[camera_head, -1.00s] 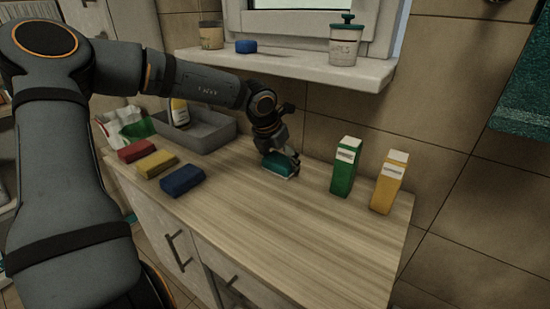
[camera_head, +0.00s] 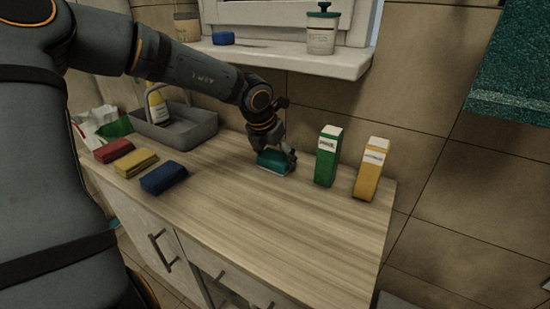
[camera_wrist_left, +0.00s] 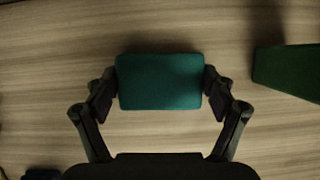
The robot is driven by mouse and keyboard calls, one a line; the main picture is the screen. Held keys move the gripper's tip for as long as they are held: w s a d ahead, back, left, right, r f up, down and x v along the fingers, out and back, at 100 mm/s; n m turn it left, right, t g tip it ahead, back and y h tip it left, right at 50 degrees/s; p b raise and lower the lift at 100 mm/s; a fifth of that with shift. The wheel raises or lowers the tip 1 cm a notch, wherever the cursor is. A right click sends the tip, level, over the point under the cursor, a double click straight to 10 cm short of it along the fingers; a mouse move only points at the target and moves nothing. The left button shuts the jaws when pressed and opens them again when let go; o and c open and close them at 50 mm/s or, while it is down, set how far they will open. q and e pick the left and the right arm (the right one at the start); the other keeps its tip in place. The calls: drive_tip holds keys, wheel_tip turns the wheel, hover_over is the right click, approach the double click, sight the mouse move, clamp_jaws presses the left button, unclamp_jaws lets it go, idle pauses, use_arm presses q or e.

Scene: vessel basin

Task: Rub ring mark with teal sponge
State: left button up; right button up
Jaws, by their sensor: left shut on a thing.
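The teal sponge (camera_head: 274,163) is at the back middle of the wooden counter; it also shows in the left wrist view (camera_wrist_left: 160,82). My left gripper (camera_head: 272,150) is shut on it, with a finger against each short side in the left wrist view (camera_wrist_left: 160,88). The sponge is at or just above the counter top; I cannot tell if it touches. No ring mark shows in either view; the sponge may cover it. My right gripper is not in view.
A green carton (camera_head: 327,157) and a yellow carton (camera_head: 370,170) stand right of the sponge. Red (camera_head: 113,151), yellow (camera_head: 136,163) and blue (camera_head: 163,178) sponges lie left, by a grey caddy (camera_head: 190,134). A windowsill (camera_head: 290,60) overhangs behind. The counter's front (camera_head: 270,230) is clear.

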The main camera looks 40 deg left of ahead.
sight(263, 152)
use_arm(q)
drive_tip(key=shift+a+f, duration=0.1)
drive_tip(key=shift+a, duration=0.25)
drive_tip(key=shift+s+a+b, duration=0.2)
drive_tip(key=shift+a+b, duration=0.6)
drive_tip(key=shift+a, duration=0.9)
drive_tip(key=shift+a, duration=0.15)
drive_tip(key=shift+s+a+b, duration=0.1)
drive_tip(key=shift+a+b, duration=0.5)
drive_tip(key=shift+a, duration=0.25)
drive_tip(key=shift+o, duration=0.2)
drive_tip(key=shift+s+a+r+p, duration=0.1)
drive_tip(key=shift+a+r+p, duration=0.15)
drive_tip(key=shift+a+p, duration=0.25)
drive_tip(key=shift+s+a+f, duration=0.1)
drive_tip(key=shift+a+f, duration=0.15)
drive_tip(key=shift+a, duration=0.15)
drive_tip(key=shift+r+p, duration=0.1)
drive_tip(key=shift+p, duration=0.2)
wheel_tip(263, 152, up, 6)
drive_tip(key=p, duration=0.5)
drive_tip(key=shift+p, duration=0.4)
drive_tip(key=shift+c, duration=0.2)
